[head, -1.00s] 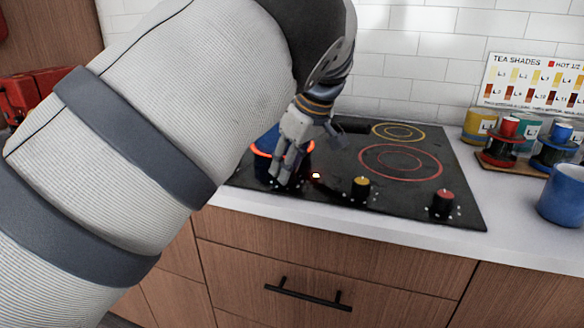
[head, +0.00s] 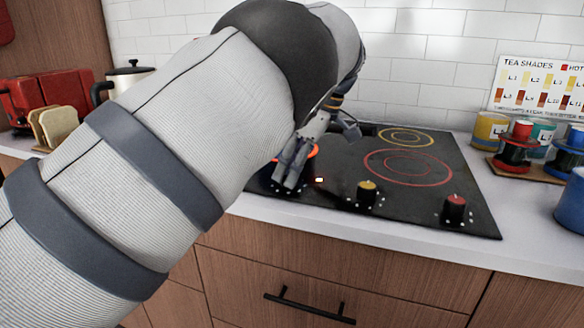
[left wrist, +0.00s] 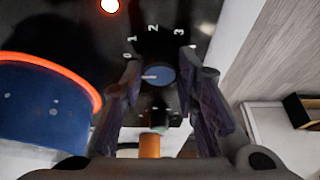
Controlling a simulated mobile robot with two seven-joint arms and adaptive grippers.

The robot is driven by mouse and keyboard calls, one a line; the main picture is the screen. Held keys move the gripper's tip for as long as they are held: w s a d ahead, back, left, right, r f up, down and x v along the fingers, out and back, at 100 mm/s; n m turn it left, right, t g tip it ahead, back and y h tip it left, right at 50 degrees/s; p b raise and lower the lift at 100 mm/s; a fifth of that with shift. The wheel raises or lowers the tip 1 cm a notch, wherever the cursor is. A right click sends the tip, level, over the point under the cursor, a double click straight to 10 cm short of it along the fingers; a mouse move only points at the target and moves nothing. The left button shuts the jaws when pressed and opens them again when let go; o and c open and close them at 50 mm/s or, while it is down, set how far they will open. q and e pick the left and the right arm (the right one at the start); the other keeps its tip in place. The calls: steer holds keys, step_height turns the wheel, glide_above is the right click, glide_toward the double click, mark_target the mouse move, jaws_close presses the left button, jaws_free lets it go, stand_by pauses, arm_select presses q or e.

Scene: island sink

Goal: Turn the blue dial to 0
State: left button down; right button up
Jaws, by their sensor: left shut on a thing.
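My left gripper (head: 290,180) reaches down to the front left of the black cooktop (head: 440,205) and is shut on the blue dial. In the left wrist view the blue dial (left wrist: 160,75) sits between the two fingers of the left gripper (left wrist: 160,90). White numbers 0, 1, 2 and 3 curve around it. Its pale pointer mark points left, near the 0 side. In the head view the gripper hides the dial. A small indicator light (head: 319,180) glows beside it. My right gripper is not in view.
A yellow-topped dial (head: 367,193) and a red-topped dial (head: 455,207) are to the right. Tins and a blue mug (head: 572,205) stand on the right counter.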

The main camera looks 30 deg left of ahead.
arm_select(q)
steer(key=shift+f, duration=0.15)
steer(key=c, duration=1.2)
jaws_free()
steer(key=shift+c, duration=0.2)
steer(key=v, duration=0.7)
steer(key=shift+r, duration=0.3)
steer(key=shift+d+f, duration=0.1)
